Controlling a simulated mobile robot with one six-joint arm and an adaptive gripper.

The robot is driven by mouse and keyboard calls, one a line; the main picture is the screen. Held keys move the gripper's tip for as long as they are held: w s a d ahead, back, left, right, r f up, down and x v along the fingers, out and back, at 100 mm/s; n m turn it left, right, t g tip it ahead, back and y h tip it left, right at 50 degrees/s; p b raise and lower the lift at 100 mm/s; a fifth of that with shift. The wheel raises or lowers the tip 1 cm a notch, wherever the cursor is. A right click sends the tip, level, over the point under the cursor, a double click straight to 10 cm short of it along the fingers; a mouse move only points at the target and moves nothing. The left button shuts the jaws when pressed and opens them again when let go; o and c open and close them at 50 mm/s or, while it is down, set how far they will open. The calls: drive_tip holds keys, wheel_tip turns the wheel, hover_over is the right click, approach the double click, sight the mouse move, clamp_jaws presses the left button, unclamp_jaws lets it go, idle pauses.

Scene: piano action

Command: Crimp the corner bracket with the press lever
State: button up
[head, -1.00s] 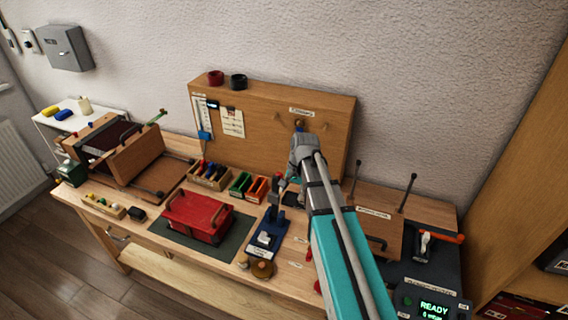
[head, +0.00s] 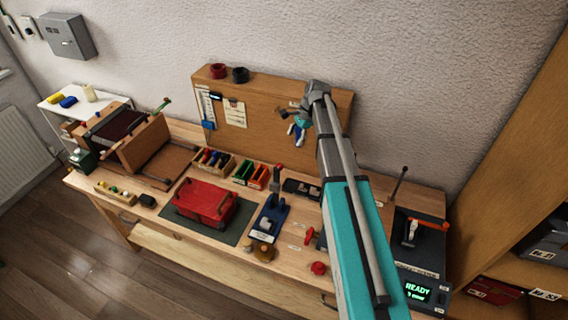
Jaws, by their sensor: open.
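A small blue-based bench device (head: 268,224), which looks like the press, stands right of the green mat. Its dark upright and red-tipped lever (head: 279,169) rise at its back end. A pale block sits on its base; I cannot tell whether this is the corner bracket, and no bracket is clear elsewhere. My gripper (head: 296,131) is open, raised in front of the wooden back board, above and behind the device and apart from it. It appears empty. My arm crosses the right part of the bench and hides what is behind it.
A red case (head: 203,201) lies on the green mat (head: 180,222). Coloured bins (head: 250,174) stand behind it. A red knob (head: 318,268) is near the front edge. At right are an orange-handled lever unit (head: 411,232) and a READY display (head: 418,291).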

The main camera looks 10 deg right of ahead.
sight(281, 165)
drive_tip(key=shift+f, duration=0.15)
drive_tip(key=b+x, duration=1.2)
drive_tip(key=x, duration=0.1)
drive_tip(key=shift+a+f+b, duration=0.1)
drive_tip(key=shift+f+b, duration=0.2)
drive_tip(key=shift+b, duration=0.05)
idle(0.5)
